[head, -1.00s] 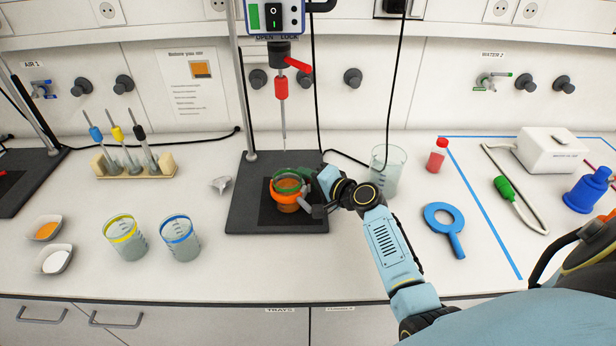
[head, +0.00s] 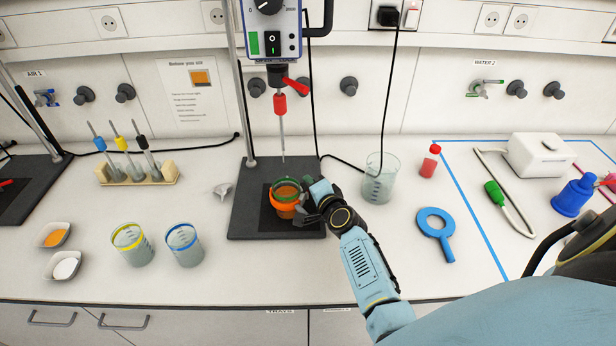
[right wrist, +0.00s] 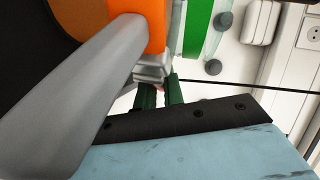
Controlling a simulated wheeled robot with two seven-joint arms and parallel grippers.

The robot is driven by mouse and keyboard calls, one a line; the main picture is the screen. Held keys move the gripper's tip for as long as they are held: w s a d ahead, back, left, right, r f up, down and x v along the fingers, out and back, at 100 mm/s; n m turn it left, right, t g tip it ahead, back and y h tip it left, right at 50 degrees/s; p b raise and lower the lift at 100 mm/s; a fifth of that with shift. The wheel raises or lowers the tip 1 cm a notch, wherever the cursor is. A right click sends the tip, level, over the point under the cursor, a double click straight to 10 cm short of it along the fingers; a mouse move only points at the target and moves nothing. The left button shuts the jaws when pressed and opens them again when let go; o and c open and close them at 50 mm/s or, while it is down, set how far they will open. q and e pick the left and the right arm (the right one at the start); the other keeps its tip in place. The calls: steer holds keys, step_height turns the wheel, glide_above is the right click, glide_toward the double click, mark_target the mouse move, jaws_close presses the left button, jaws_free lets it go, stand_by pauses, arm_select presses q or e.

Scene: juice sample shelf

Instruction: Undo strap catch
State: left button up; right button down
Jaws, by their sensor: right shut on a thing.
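A beaker with a green rim band (head: 286,183) and orange-brown contents stands on the black stand base (head: 245,222). An orange strap (head: 285,211) goes around it. In the right wrist view the orange strap (right wrist: 155,22) fills the top, with the green band (right wrist: 197,28) beside it. A grey lever-like part of the strap catch (right wrist: 75,95) crosses the left side, close to the camera. My right gripper (head: 308,206) is at the strap's right side, shut on the catch. Its dark green fingers (right wrist: 160,95) partly hide the grip. My left gripper is out of view.
A stirrer shaft (head: 281,130) hangs above the beaker from the motor head (head: 272,35). A clear beaker (head: 379,180) stands close right of my arm. Blue-band (head: 183,245) and yellow-band beakers (head: 131,245) stand front left. A blue ring tool (head: 436,232) lies right.

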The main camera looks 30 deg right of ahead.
steer(key=shift+s+d+r+m+g+h+p, duration=0.1)
steer(key=shift+s+m+g+h+p, duration=0.05)
steer(key=shift+m+h+p, duration=0.4)
steer(key=shift+s+r+m+g+h+p, duration=0.15)
steer(key=shift+m+h+p, duration=0.25)
steer(key=shift+m+h, duration=0.2)
steer(key=shift+s+d+f+m+g+h+p, duration=0.15)
steer(key=shift+m+h+p, duration=0.15)
steer(key=shift+h, duration=0.2)
steer(key=shift+d+f+m+g+h+p, duration=0.15)
steer(key=shift+m+h+p, duration=0.1)
steer(key=shift+h, duration=0.2)
steer(key=shift+a, duration=0.1)
steer(key=c, duration=1.5)
jaws_free()
